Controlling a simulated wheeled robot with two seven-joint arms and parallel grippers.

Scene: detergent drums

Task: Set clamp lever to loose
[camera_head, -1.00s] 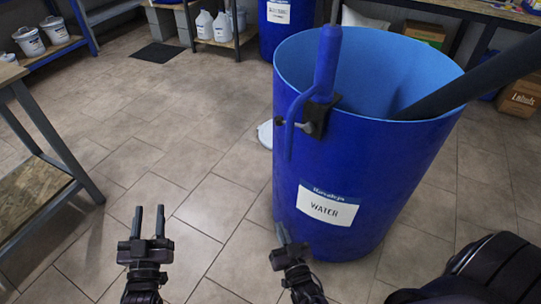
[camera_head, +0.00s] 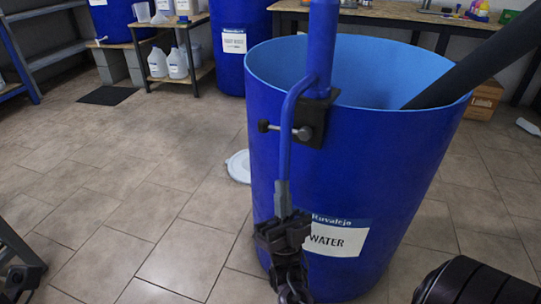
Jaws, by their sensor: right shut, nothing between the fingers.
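The black clamp (camera_head: 312,122) sits on the near rim of the blue drum (camera_head: 400,185) and holds an upright blue tube (camera_head: 321,50). A thin lever with a dark round knob (camera_head: 263,126) sticks out to the left from the clamp, with a grey end (camera_head: 303,133) at its right. A thinner blue pipe (camera_head: 285,140) bends down past the lever. My right gripper (camera_head: 283,187) is shut and empty, pointing up at the pipe's lower end, below the lever. I cannot tell whether it touches the pipe.
A black pole (camera_head: 465,65) leans inside the drum. A white lid (camera_head: 239,166) lies on the floor at the drum's left. A workbench (camera_head: 390,14) and another blue drum (camera_head: 240,60) stand behind.

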